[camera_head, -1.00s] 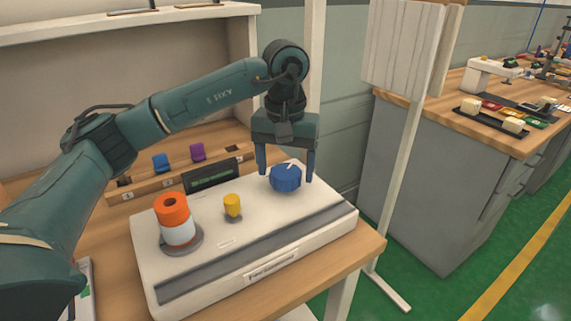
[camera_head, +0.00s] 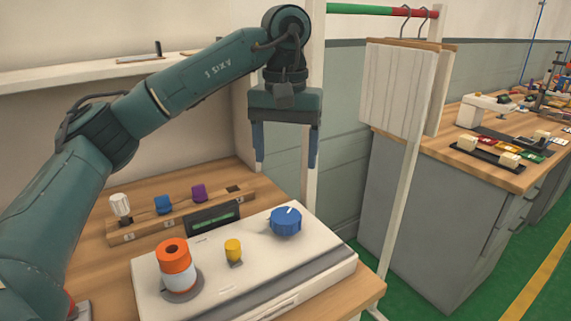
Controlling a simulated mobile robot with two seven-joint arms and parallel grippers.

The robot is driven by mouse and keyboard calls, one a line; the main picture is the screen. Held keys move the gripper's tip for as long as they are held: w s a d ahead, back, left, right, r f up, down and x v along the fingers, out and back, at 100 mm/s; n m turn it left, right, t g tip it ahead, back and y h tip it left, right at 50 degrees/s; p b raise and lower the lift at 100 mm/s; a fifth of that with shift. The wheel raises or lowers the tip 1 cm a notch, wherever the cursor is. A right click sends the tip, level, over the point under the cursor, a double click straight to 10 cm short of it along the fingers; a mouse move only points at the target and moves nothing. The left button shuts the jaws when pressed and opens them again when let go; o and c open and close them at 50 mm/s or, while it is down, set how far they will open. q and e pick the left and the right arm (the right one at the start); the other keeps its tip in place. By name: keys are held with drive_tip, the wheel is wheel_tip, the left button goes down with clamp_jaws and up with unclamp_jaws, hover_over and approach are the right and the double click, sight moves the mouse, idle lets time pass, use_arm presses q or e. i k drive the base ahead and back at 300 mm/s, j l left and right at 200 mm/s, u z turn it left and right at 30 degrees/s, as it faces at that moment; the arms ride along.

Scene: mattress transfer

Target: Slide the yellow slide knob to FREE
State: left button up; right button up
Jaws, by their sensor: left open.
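The yellow knob (camera_head: 233,250) stands upright on the white control box (camera_head: 321,265), between an orange-and-white cylinder (camera_head: 176,264) and a round blue dial (camera_head: 286,221). A small dark base shows under the yellow knob. No FREE marking is readable; the lettering on the box is too small. My left gripper (camera_head: 286,165) hangs with its fingers pointing down, above the blue dial and up and right of the yellow knob in the picture. It is open, with nothing between its fingers. My right gripper is not in view.
Behind the box, a wooden rack (camera_head: 180,218) holds white, blue and purple pieces beside a dark display (camera_head: 212,218). A white post and hanging boards (camera_head: 398,88) stand to the right. A grey cabinet (camera_head: 440,220) is beyond. The air above the yellow knob is clear.

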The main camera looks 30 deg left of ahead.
sight(233, 247)
drive_tip(key=k+l, duration=0.5)
drive_tip(key=k, duration=0.15)
drive_tip(key=k+l, duration=0.5)
drive_tip(key=k, duration=0.2)
